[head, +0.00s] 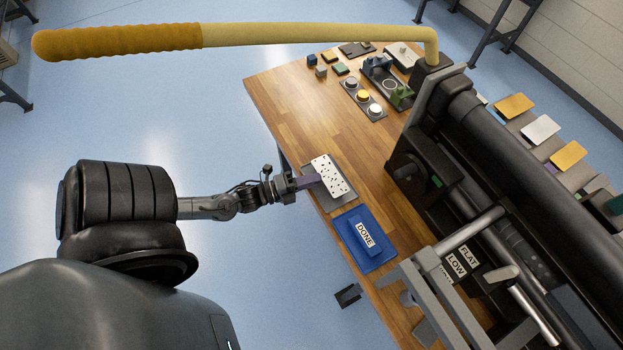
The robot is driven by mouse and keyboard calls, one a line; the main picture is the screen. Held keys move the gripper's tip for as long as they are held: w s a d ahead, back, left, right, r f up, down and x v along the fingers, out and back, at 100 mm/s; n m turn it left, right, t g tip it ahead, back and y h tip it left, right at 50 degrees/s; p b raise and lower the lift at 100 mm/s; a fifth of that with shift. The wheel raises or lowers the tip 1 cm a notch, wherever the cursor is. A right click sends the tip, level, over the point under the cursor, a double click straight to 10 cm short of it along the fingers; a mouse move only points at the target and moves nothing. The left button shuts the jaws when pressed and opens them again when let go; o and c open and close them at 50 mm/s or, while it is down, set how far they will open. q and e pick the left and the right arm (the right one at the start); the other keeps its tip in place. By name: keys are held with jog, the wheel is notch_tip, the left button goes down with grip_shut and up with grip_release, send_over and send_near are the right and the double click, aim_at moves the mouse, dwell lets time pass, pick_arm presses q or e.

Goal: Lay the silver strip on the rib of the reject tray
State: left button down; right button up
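I cannot make out a silver strip for certain; a pale silver-white piece (540,129) lies among coloured ones on the rack at the right. No tray reads as a reject tray. A blue tray (389,251) on the table's near edge has a raised blue block labelled DONE. My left gripper (296,186) is at the table's left edge, beside a white speckled plate (325,164) on a grey base. My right gripper does not show.
A long yellow handle (300,34) crosses the top, joined to the black press (480,130) at the right. Buttons (363,96) and small coloured blocks (340,69) stand at the table's far end. The wooden table (300,105) is bare between them and the plate.

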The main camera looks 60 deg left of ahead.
pick_arm(q)
jog(key=shift+f, duration=0.45)
jog(key=shift+f, duration=0.1)
jog(key=c, duration=1.3)
grip_release()
jog(key=shift+c, duration=0.2)
jog(key=shift+r, duration=0.5)
jog(key=s+a, duration=0.1)
jog(key=s, duration=1.1)
jog(key=shift+a, duration=0.3)
jog(key=shift+w+r, duration=0.1)
